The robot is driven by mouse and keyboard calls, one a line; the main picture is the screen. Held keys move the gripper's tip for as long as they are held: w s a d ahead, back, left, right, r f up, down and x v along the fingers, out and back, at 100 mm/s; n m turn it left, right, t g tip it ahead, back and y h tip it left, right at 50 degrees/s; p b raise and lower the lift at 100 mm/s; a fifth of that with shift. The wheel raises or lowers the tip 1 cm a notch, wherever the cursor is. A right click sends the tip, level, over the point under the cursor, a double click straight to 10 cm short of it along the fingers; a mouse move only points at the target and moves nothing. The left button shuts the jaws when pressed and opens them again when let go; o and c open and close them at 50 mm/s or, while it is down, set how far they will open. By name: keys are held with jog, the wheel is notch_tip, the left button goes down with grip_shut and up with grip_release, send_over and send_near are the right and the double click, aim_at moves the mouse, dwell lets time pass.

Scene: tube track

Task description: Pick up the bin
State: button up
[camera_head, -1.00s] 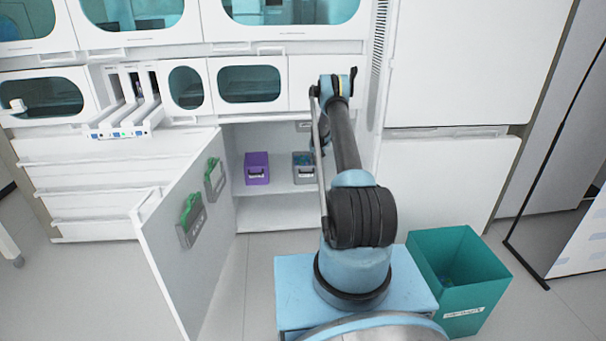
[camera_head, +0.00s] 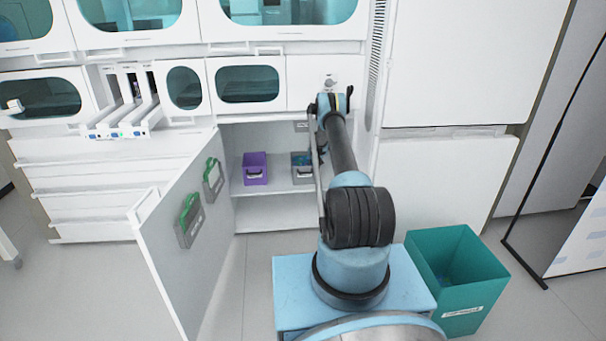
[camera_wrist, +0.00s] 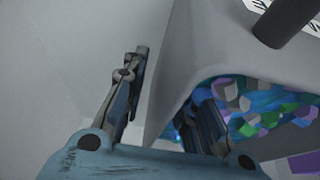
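A small grey bin (camera_head: 301,172) stands on the upper shelf inside the open cabinet, its right part hidden behind my arm. In the wrist view the grey bin (camera_wrist: 213,50) is close up, with blue, purple and green pieces inside. A dark handle (camera_wrist: 285,20) and a white label show on it. My gripper (camera_wrist: 168,80) is open, with its fingers on either side of one bin wall: the left finger is outside, the right inside over the pieces. Whether either finger touches the wall is unclear. In the head view my gripper is mostly hidden by my arm.
A purple bin (camera_head: 255,172) stands left of the grey one on the shelf (camera_head: 275,187). The cabinet door (camera_head: 178,250) is swung open at left, with two green-topped holders. A teal open bin (camera_head: 470,300) stands on the floor at right.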

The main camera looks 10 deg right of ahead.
grip_shut()
jog(key=shift+r, duration=0.15)
